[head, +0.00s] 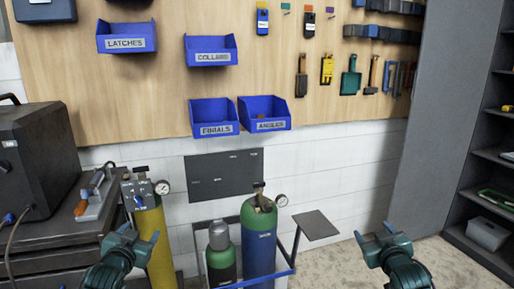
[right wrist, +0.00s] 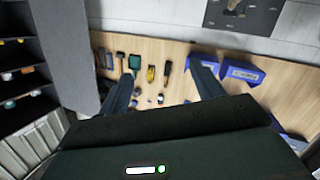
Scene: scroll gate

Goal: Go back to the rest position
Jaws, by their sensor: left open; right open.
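My right gripper (head: 378,240) is low on the right of the head view, in front of the floor and white wall. It is open and empty. In the right wrist view its two fingers (right wrist: 163,88) stand wide apart, with the tool board behind them. Both grippers are apart from everything around them. No object of the task shows in either hand.
Green and blue cylinders (head: 258,240) stand in a cart between my grippers, beside a yellow cylinder (head: 158,245). A dark cabinet (head: 50,235) with a machine is at left. Blue bins (head: 213,118) hang on the board (head: 170,80). Shelves (head: 490,160) stand at right.

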